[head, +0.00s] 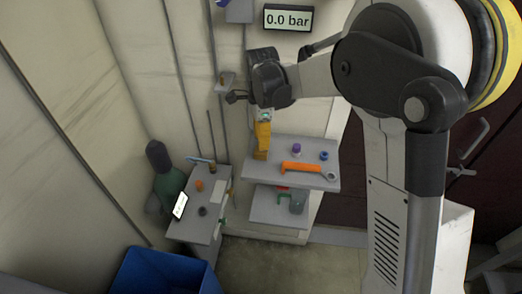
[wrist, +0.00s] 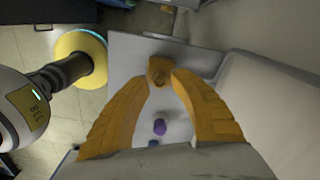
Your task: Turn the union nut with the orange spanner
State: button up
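The orange spanner (head: 300,168) lies on the upper grey shelf (head: 243,168) in the head view, its ring end to the right. In the wrist view I cannot make it out; my left finger may cover it. My gripper (head: 262,156) points down over the shelf's left part, left of the spanner and apart from it. In the wrist view, my gripper (wrist: 160,76) has its yellow-orange fingers apart. An orange-brown piece (wrist: 158,70) with a round opening shows by the fingertips; I cannot tell whether they touch it. I cannot identify the union nut.
A purple piece (head: 296,149) and a blue piece (head: 323,155) stand behind the spanner. A lower shelf (head: 268,206) holds a grey cup (head: 298,202). A side bench (head: 190,229) and a blue bin (head: 150,275) are left. A display (head: 288,18) reads 0.0 bar.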

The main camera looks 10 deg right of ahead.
jog(key=shift+r+p, duration=2)
jog(key=shift+r, duration=1.25)
jog(key=shift+s+d+r, duration=0.15)
jog(key=shift+r, duration=0.05)
jog(key=s+d+r+n+t+b, duration=0.2)
jog(key=s+d+r+n, duration=0.3)
jog(key=s, duration=0.3)
jog(key=s+d+r+n+t+b, duration=0.1)
jog(key=s+d+r+n+t, duration=0.2)
jog(key=s+n, duration=0.4)
jog(key=s+d+f+n+t+b, duration=0.1)
jog(key=s+d+f+n+t, duration=0.1)
jog(key=s, duration=0.6)
jog(key=d+f+n, duration=0.1)
jog(key=d+n, duration=0.1)
jog(key=shift+f+n, duration=0.4)
